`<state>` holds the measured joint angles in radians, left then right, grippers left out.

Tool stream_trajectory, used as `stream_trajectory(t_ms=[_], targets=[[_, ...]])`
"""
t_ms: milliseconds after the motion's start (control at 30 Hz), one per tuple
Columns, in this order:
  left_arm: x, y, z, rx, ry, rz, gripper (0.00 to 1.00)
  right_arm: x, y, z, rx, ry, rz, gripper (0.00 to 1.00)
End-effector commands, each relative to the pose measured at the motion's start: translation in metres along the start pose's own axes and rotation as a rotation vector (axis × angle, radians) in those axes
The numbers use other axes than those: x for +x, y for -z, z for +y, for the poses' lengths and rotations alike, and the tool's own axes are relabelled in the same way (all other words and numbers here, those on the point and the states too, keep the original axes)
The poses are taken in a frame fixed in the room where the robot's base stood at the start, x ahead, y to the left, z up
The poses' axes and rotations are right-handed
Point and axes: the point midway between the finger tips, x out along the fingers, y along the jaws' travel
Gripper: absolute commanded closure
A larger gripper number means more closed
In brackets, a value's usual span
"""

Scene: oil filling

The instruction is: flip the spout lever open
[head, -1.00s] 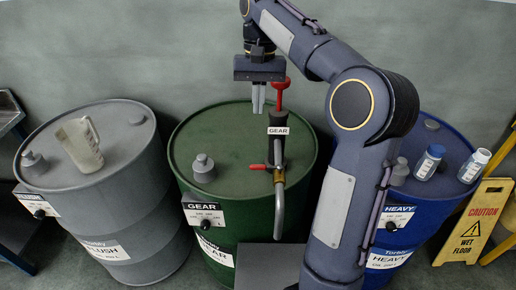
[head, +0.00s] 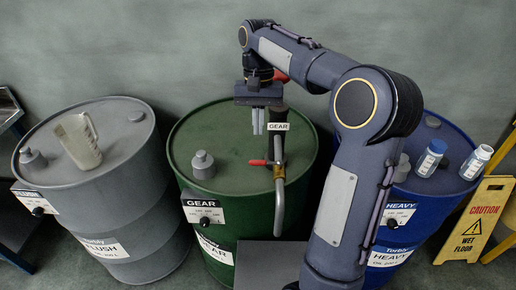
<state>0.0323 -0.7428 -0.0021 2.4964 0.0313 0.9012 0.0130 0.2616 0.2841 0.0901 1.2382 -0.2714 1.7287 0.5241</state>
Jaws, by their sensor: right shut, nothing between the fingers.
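The green GEAR drum (head: 222,135) stands in the middle of the head view. A hand pump labelled GEAR (head: 278,127) rises from its top, with a metal spout (head: 279,208) curving down the drum's front. A small red spout lever (head: 257,162) sticks out to the left at the spout's base. My right gripper (head: 258,130) points down above the drum, shut and empty, just left of the pump label and above the lever; they look apart. The pump's red handle (head: 282,76) is mostly hidden behind my gripper and arm. My left gripper is not in view.
A grey FLUSH drum (head: 118,160) with a clear jug (head: 77,140) stands at left. A blue HEAVY drum (head: 446,128) at right carries two white bottles with blue caps (head: 431,158). A yellow wet-floor sign (head: 474,225) stands at far right.

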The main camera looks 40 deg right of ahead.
Motion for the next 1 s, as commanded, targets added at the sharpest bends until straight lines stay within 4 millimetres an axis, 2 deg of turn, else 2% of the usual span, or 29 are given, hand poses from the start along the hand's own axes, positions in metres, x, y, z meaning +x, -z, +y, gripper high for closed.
stream_trajectory(t_ms=[100, 300, 500, 1000], targets=[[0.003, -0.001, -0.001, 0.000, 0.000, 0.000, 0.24, 0.026, -0.001, 0.001, 0.001, -0.002, -0.003, 1.00], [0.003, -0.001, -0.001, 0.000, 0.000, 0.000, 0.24, 0.042, -0.021, 0.000, 0.000, 0.000, 0.000, 1.00], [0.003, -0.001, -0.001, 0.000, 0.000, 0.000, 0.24, 0.049, -0.028, 0.000, 0.001, 0.001, 0.001, 1.00], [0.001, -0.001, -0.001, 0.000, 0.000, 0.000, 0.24, 0.049, -0.030, -0.001, -0.021, -0.004, 0.001, 1.00]])
